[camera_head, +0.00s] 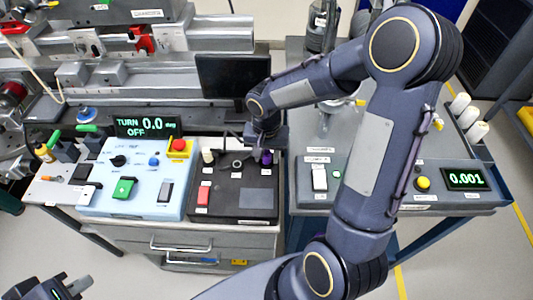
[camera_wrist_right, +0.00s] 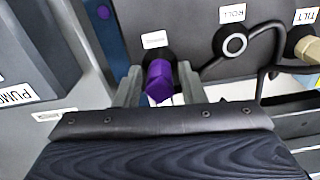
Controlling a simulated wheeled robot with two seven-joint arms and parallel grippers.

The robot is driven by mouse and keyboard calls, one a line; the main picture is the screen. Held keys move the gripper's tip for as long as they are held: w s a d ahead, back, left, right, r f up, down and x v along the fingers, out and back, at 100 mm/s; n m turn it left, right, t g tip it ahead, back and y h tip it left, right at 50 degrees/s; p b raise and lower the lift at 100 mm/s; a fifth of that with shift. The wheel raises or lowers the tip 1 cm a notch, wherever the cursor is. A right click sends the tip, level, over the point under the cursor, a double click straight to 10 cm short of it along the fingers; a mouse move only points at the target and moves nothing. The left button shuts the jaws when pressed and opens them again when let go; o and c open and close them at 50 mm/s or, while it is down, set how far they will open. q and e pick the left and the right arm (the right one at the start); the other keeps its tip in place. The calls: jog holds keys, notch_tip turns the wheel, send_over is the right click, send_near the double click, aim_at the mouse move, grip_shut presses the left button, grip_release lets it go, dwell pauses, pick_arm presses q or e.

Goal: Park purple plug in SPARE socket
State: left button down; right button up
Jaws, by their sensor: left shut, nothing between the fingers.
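The purple plug (camera_head: 267,157) stands at the back right of the black control box (camera_head: 230,216). In the right wrist view the purple plug (camera_wrist_right: 159,82) sits at a dark round socket beside a label too small to read. My right gripper (camera_wrist_right: 160,88) has one finger on each side of the plug; whether both press on it is unclear. In the head view my right arm's end partly hides this spot. My left gripper (camera_head: 76,288) is shut and empty at the bottom left, away from the boxes. I cannot make out a SPARE label.
In the right wrist view a ROLL connector (camera_wrist_right: 236,43) with a black cable and a beige TILT plug (camera_wrist_right: 307,47) stand beside the purple plug. A light blue box (camera_head: 138,180) stands left of the black box. A monitor (camera_head: 232,78) stands behind.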

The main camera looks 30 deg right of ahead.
jog(key=shift+o, duration=1)
notch_tip(320, 180, up, 8)
jog(key=shift+f, duration=0.25)
jog(key=shift+s+r, duration=0.25)
jog(key=shift+r, duration=0.2)
jog(key=s+a+r+n+t+y, duration=0.2)
jog(key=s+n, duration=0.1)
jog(key=s, duration=0.5)
jog(key=s+a+r+n+t+y, duration=0.1)
jog(key=s+a+r+n+t, duration=0.1)
jog(key=s, duration=0.6)
jog(key=shift+s+r+n+t+y, duration=0.2)
jog(key=shift+r+n+t+y, duration=0.2)
jog(key=shift+r+t, duration=0.45)
